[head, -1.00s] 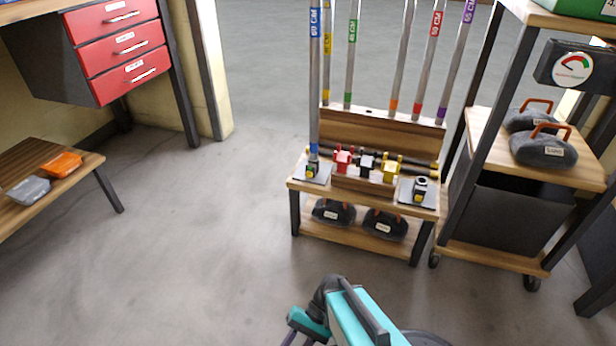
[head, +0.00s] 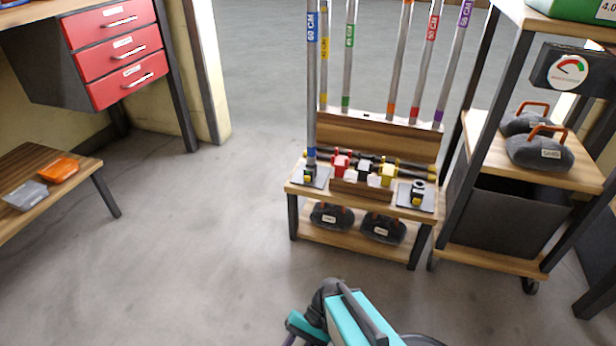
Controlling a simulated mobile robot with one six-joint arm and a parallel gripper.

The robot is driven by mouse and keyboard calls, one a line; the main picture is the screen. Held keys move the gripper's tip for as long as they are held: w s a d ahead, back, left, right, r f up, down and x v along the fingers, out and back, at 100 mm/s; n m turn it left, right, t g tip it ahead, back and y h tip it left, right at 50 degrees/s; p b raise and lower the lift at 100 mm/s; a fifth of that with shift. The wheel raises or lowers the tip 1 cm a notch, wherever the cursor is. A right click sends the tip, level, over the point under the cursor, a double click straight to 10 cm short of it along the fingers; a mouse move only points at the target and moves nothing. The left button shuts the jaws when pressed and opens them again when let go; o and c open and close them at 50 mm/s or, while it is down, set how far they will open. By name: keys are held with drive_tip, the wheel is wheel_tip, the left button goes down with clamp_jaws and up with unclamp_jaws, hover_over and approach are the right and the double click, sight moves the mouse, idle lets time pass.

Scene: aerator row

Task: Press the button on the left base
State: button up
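The left base (head: 320,182) is a small grey plate at the left end of the low wooden stand. A tall pole (head: 311,80) with a blue "60 CM" label stands upright in its holder. A small yellow button (head: 307,177) shows at the front of that holder. The right base (head: 428,205) is a similar plate with a black, empty-looking socket and a yellow button (head: 416,201). My teal arm is at the bottom centre, in front of and apart from the stand. My gripper (head: 290,340) is mostly cut off by the bottom edge, so its opening is hidden.
Red, white and yellow clamps (head: 342,161) sit between the bases, with several labelled poles behind. Dark weights (head: 332,215) lie on the lower shelf. A wheeled cart (head: 490,250) stands close on the right. A low bench (head: 40,185) is at left. The floor (head: 200,240) between is clear.

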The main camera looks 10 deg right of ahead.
drive_tip(key=shift+c, duration=0.4)
clamp_jaws()
idle(1.4)
